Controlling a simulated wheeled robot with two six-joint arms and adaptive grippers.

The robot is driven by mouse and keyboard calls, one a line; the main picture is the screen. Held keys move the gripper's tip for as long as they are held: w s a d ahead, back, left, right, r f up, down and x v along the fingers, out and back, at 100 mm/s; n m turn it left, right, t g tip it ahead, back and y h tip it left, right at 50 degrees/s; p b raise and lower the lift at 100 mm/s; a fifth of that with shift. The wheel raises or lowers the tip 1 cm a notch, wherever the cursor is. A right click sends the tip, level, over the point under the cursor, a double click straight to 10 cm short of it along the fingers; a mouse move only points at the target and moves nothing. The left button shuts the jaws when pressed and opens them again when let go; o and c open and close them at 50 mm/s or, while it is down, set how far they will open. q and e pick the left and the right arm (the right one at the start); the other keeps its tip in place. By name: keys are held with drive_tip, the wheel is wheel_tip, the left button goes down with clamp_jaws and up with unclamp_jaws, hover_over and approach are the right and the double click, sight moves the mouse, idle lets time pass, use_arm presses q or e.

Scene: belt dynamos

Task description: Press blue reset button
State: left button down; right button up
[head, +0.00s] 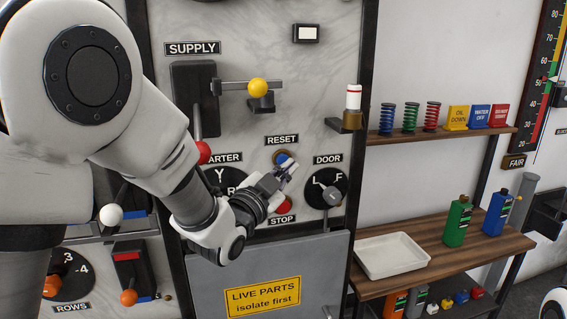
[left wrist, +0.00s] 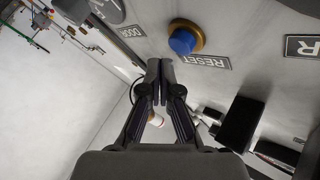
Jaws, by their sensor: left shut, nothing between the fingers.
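The blue reset button (head: 283,160) sits in a brass ring on the grey panel, just under the RESET label (head: 282,140). The fingers of my left gripper partly cover it in the head view. In the left wrist view the button (left wrist: 183,41) shows whole, above and right of the fingertips. My left gripper (head: 289,171) is shut and empty, with its tips close to the button. In the left wrist view the shut fingertips (left wrist: 160,68) appear beside the button, not over it; I cannot tell the exact gap. My right gripper is not in view.
A red stop button (head: 284,206) is just below my left gripper. The DOOR rotary switch (head: 327,188) is to its right, and a red-knobbed supply lever (head: 203,152) is up and left. A white tray (head: 391,257) and bottles stand on the shelf at right.

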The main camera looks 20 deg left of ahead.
use_arm(q)
drive_tip(key=s+d, duration=0.1)
drive_tip(key=s, duration=0.1)
drive_tip(key=s+d+b, duration=0.1)
drive_tip(key=shift+s+d, duration=0.3)
drive_tip(key=shift+s, duration=0.1)
